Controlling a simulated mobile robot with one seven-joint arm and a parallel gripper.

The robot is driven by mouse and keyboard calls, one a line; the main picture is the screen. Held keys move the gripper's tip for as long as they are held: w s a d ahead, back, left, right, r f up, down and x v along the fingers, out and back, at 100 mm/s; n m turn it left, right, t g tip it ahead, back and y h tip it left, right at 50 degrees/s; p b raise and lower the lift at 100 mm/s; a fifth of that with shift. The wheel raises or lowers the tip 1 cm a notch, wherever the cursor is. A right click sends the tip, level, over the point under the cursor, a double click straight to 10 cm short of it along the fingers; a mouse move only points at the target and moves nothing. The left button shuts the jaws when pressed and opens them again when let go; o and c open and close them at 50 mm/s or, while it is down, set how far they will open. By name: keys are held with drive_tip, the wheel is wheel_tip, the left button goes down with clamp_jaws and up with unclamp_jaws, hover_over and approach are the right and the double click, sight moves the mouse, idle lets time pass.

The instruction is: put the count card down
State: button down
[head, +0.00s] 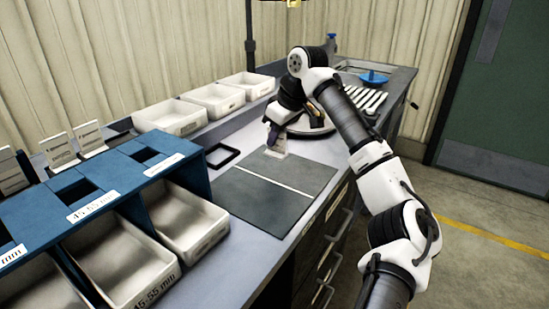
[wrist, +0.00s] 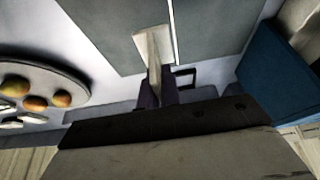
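The count card (head: 280,147) is a small pale card in my gripper (head: 273,136), upright at the far end of the dark grey mat (head: 262,205). I cannot tell whether its lower edge touches the mat. In the wrist view the card (wrist: 153,44) shows nearly edge-on, between the two dark fingers of my gripper (wrist: 157,92), which is shut on it. The mat (wrist: 215,30) lies beyond it, split by a white line. The card's face is mostly hidden by the gripper and by the angle.
A blue grader (head: 100,190) with metal bins stands at left, with several pale cards upright on it. An empty black frame (head: 222,155) lies beside the mat. White trays (head: 170,117) line the wall. Most of the mat is clear.

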sight(277, 152)
drive_tip(key=shift+f, duration=3.2)
drive_tip(key=c, duration=1.6)
unclamp_jaws()
drive_tip(key=shift+f, duration=0.15)
drive_tip(key=v, duration=1.2)
drive_tip(key=shift+w, duration=0.1)
